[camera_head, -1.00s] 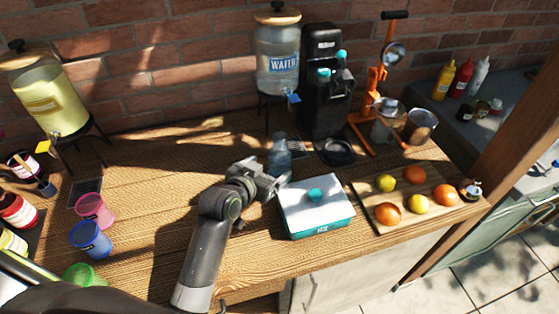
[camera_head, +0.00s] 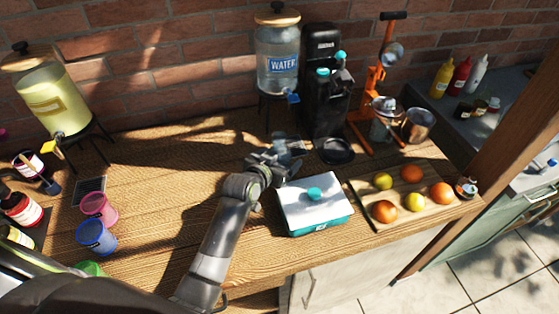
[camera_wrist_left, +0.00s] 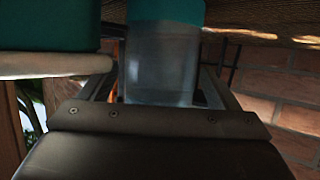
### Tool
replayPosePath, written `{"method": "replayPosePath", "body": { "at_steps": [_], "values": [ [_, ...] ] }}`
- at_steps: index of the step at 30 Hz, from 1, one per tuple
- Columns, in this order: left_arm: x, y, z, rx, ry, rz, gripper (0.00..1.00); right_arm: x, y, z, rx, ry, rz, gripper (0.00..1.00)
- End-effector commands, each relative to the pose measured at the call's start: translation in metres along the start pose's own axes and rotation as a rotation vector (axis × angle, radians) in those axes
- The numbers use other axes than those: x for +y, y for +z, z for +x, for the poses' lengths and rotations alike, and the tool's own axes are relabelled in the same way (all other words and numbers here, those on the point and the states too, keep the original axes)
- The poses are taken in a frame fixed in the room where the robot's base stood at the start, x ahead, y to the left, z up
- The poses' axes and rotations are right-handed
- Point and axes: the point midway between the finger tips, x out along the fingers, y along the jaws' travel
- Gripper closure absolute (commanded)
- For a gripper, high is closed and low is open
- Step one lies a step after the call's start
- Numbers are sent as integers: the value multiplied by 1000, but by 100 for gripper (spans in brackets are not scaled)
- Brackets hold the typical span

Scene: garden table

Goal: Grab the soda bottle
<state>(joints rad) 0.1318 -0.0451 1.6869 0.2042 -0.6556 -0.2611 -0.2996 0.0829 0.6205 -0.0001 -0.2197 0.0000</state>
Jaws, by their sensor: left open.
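The soda bottle (camera_head: 291,146) is a clear, bluish bottle on the wooden table, in front of the black soda machine (camera_head: 326,85). My left gripper (camera_head: 284,157) is at the bottle and hides part of it in the head view. In the left wrist view the bottle (camera_wrist_left: 162,62) fills the middle, translucent with a teal band at the picture's top. The open left fingers show on both sides of it. I cannot tell whether they touch it. My right gripper is not in view.
A white and teal ice box (camera_head: 315,205) stands close right of the left gripper. A water dispenser (camera_head: 278,58) stands behind. A fruit board (camera_head: 398,190) lies at right. Pink (camera_head: 99,207) and blue (camera_head: 96,237) cups stand at left. The table between cups and arm is clear.

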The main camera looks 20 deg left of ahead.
Motion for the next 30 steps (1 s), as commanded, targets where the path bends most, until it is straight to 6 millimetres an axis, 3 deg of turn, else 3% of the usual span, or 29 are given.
{"method": "replayPosePath", "body": {
  "at_steps": [4,18,30],
  "values": [
    [0,0,0,0,0,0,19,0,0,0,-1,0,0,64],
    [0,0,0,-1,0,0,80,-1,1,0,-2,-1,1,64],
    [0,-4,-1,4,0,1,80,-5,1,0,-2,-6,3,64]
  ]
}}
